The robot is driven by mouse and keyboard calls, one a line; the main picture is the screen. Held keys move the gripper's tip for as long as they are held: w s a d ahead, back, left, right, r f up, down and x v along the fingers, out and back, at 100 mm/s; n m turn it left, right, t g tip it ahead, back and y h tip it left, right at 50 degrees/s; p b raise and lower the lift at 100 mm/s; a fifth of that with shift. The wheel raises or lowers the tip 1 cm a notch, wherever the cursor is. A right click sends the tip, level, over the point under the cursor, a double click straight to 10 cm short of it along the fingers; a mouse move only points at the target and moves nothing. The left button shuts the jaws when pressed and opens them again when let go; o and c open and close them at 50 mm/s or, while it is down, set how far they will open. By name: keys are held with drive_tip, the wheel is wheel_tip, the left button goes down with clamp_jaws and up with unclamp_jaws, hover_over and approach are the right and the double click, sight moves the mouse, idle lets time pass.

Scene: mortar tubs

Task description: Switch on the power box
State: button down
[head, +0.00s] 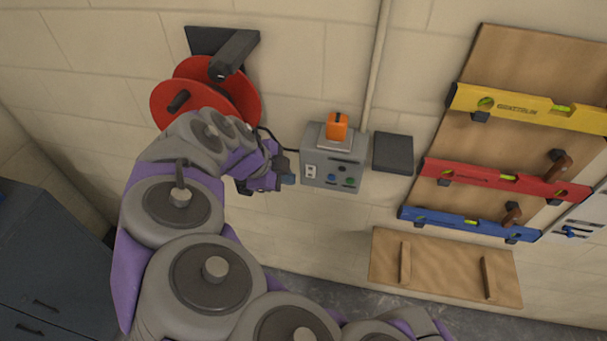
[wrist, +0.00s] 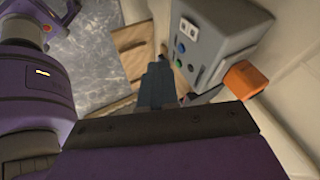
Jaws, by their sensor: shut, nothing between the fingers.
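The power box (head: 333,160) is a grey box on the wall in the middle of the head view. An orange lever or handle (head: 337,124) sits on its top, and its front has a white socket plate and several coloured buttons. My gripper (head: 288,180) is shut and empty, just left of the box in the head view. In the wrist view the box (wrist: 222,38) is at the upper right, with the orange handle (wrist: 245,79) at the right. The shut fingers (wrist: 158,84) point toward the area beside the box front; I cannot tell whether they touch it.
A red cable reel (head: 205,88) hangs left of the box, with a black cable running to it. A dark plate (head: 393,153) is right of the box. Yellow, red and blue levels (head: 505,182) hang on a wooden board. A wooden shelf (head: 445,268) is lower right.

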sight(306, 177)
drive_tip(key=shift+w+d+f+b, duration=0.25)
drive_tip(key=shift+w+d+f, duration=0.6)
drive_tip(key=shift+w+f, duration=0.45)
drive_tip(key=shift+w+d+f+b, duration=0.2)
drive_tip(key=shift+w+d+f, duration=0.75)
drive_tip(key=shift+f, duration=0.7)
drive_tip(key=shift+w+d+f+b, duration=0.25)
drive_tip(key=shift+w+d+f, duration=0.5)
drive_tip(key=shift+w+f, duration=0.6)
drive_tip(key=shift+s+a+f, duration=0.1)
drive_tip(key=shift+a+f, duration=0.05)
drive_tip(key=shift+w+a+f+b, duration=0.15)
drive_tip(key=shift+w+f+b, duration=0.1)
drive_tip(key=shift+b, duration=0.45)
drive_tip(key=shift+r, duration=0.4)
